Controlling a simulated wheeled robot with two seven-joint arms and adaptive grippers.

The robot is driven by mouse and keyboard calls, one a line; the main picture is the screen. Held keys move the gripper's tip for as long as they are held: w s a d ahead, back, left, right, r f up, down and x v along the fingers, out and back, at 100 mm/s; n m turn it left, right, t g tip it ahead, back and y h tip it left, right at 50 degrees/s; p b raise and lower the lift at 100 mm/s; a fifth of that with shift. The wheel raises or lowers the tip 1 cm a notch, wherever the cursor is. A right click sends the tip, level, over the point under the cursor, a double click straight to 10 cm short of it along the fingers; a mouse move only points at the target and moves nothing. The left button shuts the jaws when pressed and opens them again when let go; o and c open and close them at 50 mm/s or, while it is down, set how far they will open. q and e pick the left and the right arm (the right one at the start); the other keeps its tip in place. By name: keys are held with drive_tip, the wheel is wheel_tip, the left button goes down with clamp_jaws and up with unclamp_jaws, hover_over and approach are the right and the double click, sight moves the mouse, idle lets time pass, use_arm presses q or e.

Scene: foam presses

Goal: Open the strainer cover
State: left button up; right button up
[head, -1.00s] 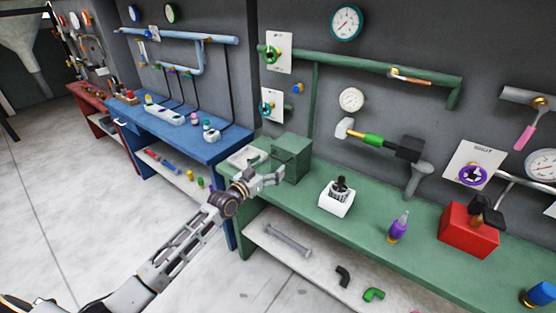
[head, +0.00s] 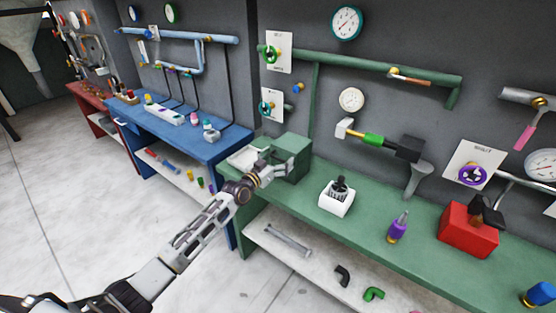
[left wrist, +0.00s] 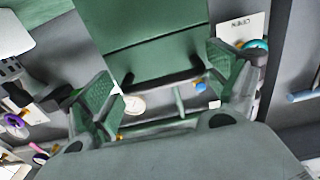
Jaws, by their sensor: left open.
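The strainer looks like a green box (head: 296,148) at the left end of the green bench, its lid closed. In the left wrist view the green box (left wrist: 155,50) fills the upper middle, with a dark handle bar (left wrist: 165,82) along its edge. My left gripper (head: 284,168) is at the front of the box in the head view and partly hides it. In the left wrist view the gripper (left wrist: 168,92) is open, with the bar between its fingertips in the picture; I cannot tell whether they touch it. My right gripper is out of view.
A white block with a dark knob (head: 337,196), a purple bottle-like part (head: 398,228) and a red box (head: 468,232) stand farther right on the green bench (head: 365,215). The blue bench (head: 180,135) adjoins on the left.

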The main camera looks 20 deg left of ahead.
use_arm(q)
drive_tip(key=c, duration=1.3)
drive_tip(key=shift+o, duration=0.2)
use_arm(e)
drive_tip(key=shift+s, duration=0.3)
use_arm(q)
drive_tip(key=shift+w+r, duration=0.1)
drive_tip(key=shift+r, duration=0.1)
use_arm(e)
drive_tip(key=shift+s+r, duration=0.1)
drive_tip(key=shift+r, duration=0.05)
